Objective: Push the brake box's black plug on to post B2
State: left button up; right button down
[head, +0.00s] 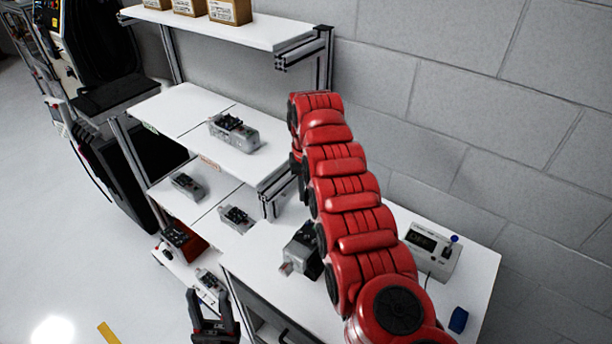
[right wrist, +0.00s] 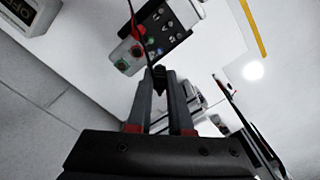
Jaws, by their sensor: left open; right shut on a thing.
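In the right wrist view my right gripper (right wrist: 160,82) is shut on a small black plug (right wrist: 159,74), with a thin dark lead running up from it. Just beyond the fingertips is a grey box with a dark panel (right wrist: 165,30) carrying several posts or knobs, a red one and a green one among them. The plug looks apart from the posts; their labels are too small to read. In the head view a grey and black box (head: 303,252) sits beside my red right arm, which hides my right gripper. My left gripper (head: 212,318) is open and empty at the bottom.
A meter with a display (head: 432,248) and a blue object (head: 458,320) are on the white bench, right of my arm. Several other grey units, such as one on the shelf (head: 235,133), stand to the left. A block wall (head: 440,100) is behind.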

aim_at(308, 203)
jog(key=shift+s+d+f, duration=0.15)
jog(key=shift+s, duration=0.05)
jog(key=shift+f, duration=0.2)
jog(key=shift+w+f, duration=0.15)
jog(key=shift+f, duration=1.65)
jog(key=shift+f+b, duration=0.95)
jog(key=shift+f, duration=0.45)
jog(key=shift+p, duration=0.4)
jog(key=shift+b, duration=0.55)
jog(key=shift+f, duration=0.2)
